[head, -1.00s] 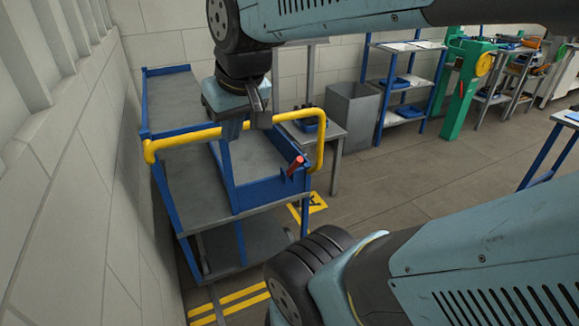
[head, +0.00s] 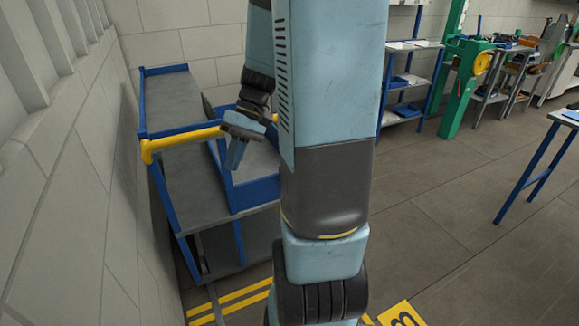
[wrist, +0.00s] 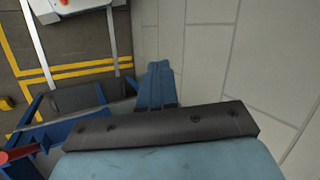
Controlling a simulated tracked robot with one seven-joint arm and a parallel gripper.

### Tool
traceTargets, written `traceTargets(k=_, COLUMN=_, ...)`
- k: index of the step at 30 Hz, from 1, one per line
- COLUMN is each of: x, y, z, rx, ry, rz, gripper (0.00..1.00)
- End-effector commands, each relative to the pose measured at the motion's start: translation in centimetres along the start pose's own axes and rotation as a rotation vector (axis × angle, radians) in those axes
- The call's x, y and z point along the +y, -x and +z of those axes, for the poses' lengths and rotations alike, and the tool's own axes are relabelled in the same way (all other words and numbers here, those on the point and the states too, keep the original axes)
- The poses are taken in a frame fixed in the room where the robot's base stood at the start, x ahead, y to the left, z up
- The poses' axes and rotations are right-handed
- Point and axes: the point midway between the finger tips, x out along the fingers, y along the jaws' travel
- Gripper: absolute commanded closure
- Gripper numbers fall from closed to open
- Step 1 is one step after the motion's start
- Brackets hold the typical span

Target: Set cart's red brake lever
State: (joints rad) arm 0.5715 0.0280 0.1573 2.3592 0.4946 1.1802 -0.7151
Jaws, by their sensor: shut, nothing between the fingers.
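The cart is blue and grey with a yellow handle bar (head: 180,138); its blue side panel (head: 255,192) shows left of my arm in the head view. The red brake lever is hidden behind my arm there. My gripper (head: 236,155) is shut and empty, pointing down over the cart close to the yellow bar. Its fingers (wrist: 160,78) lie together in the wrist view, apart from the red rod.
A pale wall (head: 70,190) runs close along the cart's left side. A blue-legged table (head: 535,165) stands at the right, and shelves (head: 410,80) and a green machine (head: 458,85) stand behind. Open floor (head: 445,200) lies right of my arm.

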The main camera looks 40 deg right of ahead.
Motion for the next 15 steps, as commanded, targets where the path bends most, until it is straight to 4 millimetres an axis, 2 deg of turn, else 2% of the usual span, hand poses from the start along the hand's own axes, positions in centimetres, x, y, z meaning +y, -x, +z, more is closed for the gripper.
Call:
traceTargets(k=1, x=1.1, y=-0.3, z=-0.4, rx=-0.006, ry=-0.011, rz=-0.049, gripper=1.0)
traceTargets(k=8, x=5.0, y=-1.5, z=-2.2, rx=0.012, ry=-0.017, rz=-0.278, gripper=1.0)
traceTargets(k=15, x=9.5, y=-2.5, z=-3.7, rx=0.101, ry=-0.015, rz=-0.521, gripper=1.0)
